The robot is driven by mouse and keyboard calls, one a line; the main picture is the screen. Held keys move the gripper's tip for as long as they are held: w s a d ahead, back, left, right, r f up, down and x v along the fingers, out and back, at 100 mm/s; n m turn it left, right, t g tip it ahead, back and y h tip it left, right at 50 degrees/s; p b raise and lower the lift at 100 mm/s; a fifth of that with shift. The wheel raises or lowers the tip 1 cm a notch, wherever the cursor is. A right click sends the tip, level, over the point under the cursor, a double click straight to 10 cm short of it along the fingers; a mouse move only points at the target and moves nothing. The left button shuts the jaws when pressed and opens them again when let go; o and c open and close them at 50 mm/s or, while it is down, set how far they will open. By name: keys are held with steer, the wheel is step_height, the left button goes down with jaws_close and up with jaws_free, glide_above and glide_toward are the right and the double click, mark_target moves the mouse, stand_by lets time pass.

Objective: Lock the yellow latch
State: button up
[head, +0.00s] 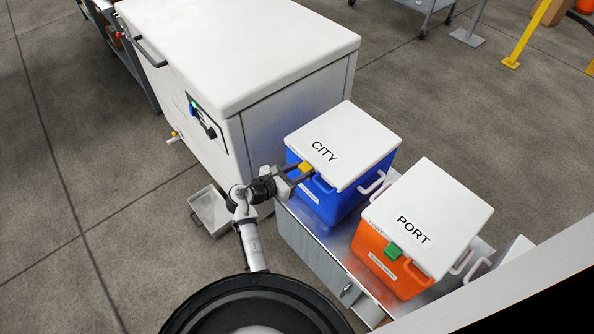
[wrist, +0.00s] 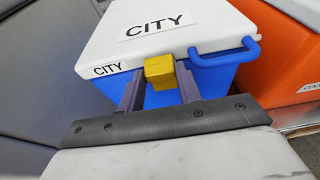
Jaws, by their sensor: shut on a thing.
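The yellow latch (head: 305,167) sits at the front edge of the blue cooler (head: 333,204), under its white lid marked CITY (head: 345,137). The latch also shows as a yellow block in the wrist view (wrist: 159,70). My gripper (head: 299,172) is at the latch, with one finger on each side of it, shut on it. In the wrist view my gripper (wrist: 158,80) has its two dark fingers at the latch's left and right sides. The lid lies closed on the cooler. The lower part of the latch is partly hidden between the fingers.
An orange cooler (head: 372,257) with a PORT lid and green latch (head: 393,251) stands to the right on the same metal cart (head: 315,240). A big white chest (head: 240,45) stands behind left. A small metal tray (head: 209,211) is on the floor. Open floor lies left.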

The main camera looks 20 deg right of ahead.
steer(key=o, duration=0.7)
steer(key=b+v, duration=0.2)
steer(key=v, duration=1.2)
